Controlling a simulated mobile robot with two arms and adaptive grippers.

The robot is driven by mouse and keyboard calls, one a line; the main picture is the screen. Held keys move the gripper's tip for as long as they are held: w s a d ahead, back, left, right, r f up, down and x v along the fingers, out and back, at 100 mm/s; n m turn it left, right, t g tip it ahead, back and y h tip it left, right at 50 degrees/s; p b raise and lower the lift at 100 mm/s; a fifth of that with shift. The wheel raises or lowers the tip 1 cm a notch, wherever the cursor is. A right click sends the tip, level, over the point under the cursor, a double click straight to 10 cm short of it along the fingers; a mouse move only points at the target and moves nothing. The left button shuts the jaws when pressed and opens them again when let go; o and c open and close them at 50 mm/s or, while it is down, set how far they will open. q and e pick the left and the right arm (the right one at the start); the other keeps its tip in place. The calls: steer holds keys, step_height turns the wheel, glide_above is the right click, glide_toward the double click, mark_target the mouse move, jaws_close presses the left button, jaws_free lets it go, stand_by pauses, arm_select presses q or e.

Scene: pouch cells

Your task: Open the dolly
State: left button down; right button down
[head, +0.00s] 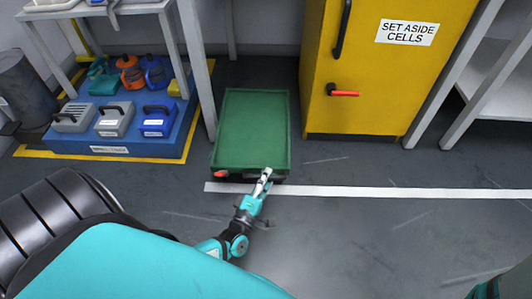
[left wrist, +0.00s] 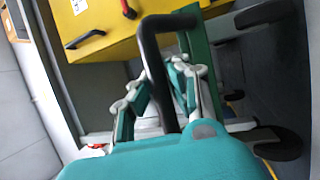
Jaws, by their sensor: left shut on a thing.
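The dolly (head: 250,130) is a low green flat tray with a raised rim, standing on the floor between a table leg and the yellow cabinet. A small red part (head: 221,174) shows at its front left corner. My left gripper (head: 265,176) is at the dolly's front edge, right of its middle. In the left wrist view, the fingers of my left gripper (left wrist: 165,92) are closed around a black bar-shaped handle (left wrist: 152,50). Part of the green dolly (left wrist: 197,52) shows behind them. The handle is hard to make out in the head view. My right gripper is out of view.
The yellow cabinet (head: 390,75) labelled "SET ASIDE CELLS" stands at the dolly's right. A blue platform (head: 120,143) with several handled units is at left. A white line (head: 400,192) crosses the floor. The floor in front is clear.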

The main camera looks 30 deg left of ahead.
arm_select(q)
steer(key=c, duration=1.2)
jaws_free()
steer(key=shift+c, duration=0.2)
